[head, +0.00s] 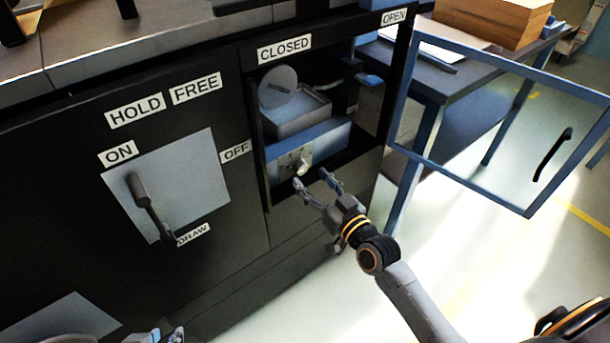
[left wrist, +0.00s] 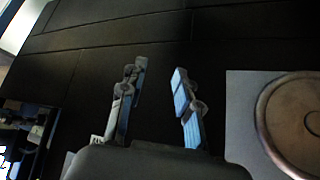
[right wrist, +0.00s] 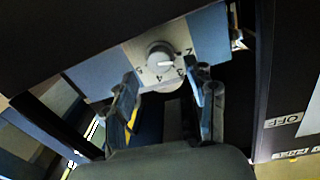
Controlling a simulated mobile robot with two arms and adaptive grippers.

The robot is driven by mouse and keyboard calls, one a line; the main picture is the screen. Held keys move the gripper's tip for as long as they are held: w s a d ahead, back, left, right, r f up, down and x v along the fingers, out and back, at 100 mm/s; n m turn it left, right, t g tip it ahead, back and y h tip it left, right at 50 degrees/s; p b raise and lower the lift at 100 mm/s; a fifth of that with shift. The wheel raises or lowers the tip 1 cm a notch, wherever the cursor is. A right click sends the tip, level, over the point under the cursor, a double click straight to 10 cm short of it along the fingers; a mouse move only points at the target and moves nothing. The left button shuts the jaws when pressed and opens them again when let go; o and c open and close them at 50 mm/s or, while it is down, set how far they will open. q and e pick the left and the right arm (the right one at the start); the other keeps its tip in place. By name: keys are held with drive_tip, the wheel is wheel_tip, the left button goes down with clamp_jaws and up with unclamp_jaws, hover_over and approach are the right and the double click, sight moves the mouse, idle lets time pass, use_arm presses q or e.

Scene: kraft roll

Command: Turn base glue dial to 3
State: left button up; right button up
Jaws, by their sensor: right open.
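The glue dial is a small pale round knob (head: 301,166) on a light plate at the front of a blue-grey glue unit (head: 325,140), inside an open cabinet bay. In the right wrist view the knob (right wrist: 159,56) has the numbers 2, 3, 4 and 5 around it; its exact setting is hard to read. My right gripper (head: 312,180) is open and empty, just in front of and below the knob. Its fingers (right wrist: 160,85) are apart and not around the knob. My left gripper (left wrist: 160,72) is open and empty, before a dark panel.
A glass door with a blue frame (head: 455,172) stands open to the right of the bay. A grey plate with a lever (head: 147,205) is on the cabinet front at left. A table (head: 420,72) with a wooden block (head: 490,20) stands behind the door.

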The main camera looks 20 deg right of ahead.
sight(303, 170)
use_arm(q)
drive_tip(key=shift+w+d+r+t, duration=0.25)
drive_tip(key=shift+w+r+t, duration=0.2)
drive_tip(key=shift+w, duration=0.3)
drive_tip(key=shift+w+d+r+t, duration=0.25)
drive_tip(key=shift+w+r+t, duration=0.15)
drive_tip(key=shift+w, duration=0.3)
use_arm(e)
drive_tip(key=shift+x, duration=1.85)
